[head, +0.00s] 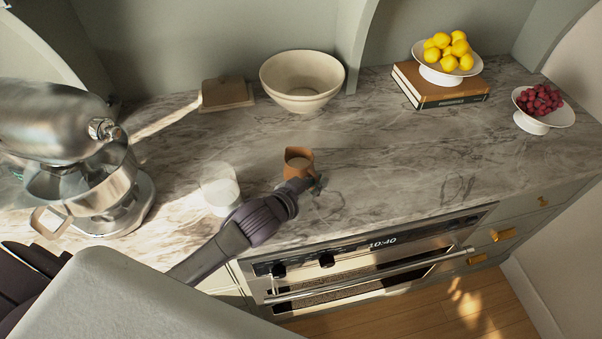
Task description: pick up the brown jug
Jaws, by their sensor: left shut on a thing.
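The brown jug (298,158) is small and stands upright on, or just above, the grey marble counter (420,150) near its front edge; I cannot tell if it touches the counter. My left gripper (308,183) reaches in from the lower left and is shut on the jug at its near side. The gripper hides the jug's lower front part. My right gripper is not in view.
A white cup (220,190) stands close left of my left arm. A steel stand mixer (75,150) is at the left. A cream bowl (301,78), a wooden board (226,94), books (440,88) with a lemon stand (447,70), and a berry stand (535,122) line the back. An oven (370,265) is below.

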